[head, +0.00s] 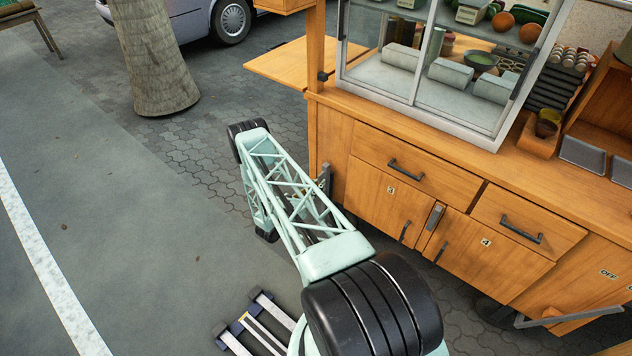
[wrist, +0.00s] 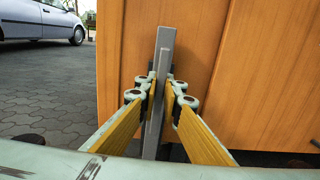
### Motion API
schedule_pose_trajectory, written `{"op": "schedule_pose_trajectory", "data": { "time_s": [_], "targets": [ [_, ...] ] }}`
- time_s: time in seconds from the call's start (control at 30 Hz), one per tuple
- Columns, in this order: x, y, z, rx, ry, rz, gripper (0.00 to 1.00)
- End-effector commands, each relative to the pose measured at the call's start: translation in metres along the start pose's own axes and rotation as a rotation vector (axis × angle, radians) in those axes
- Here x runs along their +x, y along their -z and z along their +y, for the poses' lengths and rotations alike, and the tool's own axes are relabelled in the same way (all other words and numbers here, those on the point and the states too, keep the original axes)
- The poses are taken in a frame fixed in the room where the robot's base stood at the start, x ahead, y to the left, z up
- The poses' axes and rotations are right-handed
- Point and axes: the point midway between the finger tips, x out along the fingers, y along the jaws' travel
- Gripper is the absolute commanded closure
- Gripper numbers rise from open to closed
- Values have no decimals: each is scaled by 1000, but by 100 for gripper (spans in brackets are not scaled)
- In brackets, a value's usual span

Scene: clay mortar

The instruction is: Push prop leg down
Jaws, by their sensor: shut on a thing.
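The prop leg is a grey metal bar (wrist: 163,55) standing upright against the wooden side panel of the cart in the wrist view. My gripper (wrist: 161,95) has its two yellow-padded fingers on either side of the bar and is shut on it. The bar's top rises above the fingertips and its lower end runs down behind my gripper's body. In the head view a small part of the prop leg (head: 324,179) shows at the cart's near corner, beside my arm. My arm hides the fingers there.
The wooden food cart (head: 400,160) has drawers, cabinet doors and a glass case (head: 425,65). A wooden side shelf (head: 285,62) sticks out at its left. A tree trunk (head: 150,60) and a parked car (head: 215,20) stand behind.

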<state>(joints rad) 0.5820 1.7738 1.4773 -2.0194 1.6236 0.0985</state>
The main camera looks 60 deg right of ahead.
Motion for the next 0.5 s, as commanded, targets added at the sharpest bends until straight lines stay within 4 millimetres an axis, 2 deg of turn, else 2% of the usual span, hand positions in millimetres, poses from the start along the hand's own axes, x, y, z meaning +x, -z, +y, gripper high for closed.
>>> {"op": "schedule_pose_trajectory", "data": {
  "time_s": [0.23,0.27,0.4,0.5],
  "targets": [
    [0,5,1,1,-4,8,100],
    [0,5,1,1,-4,8,92],
    [0,5,0,1,-3,7,80],
    [0,4,0,1,-3,7,78]
  ]
}}
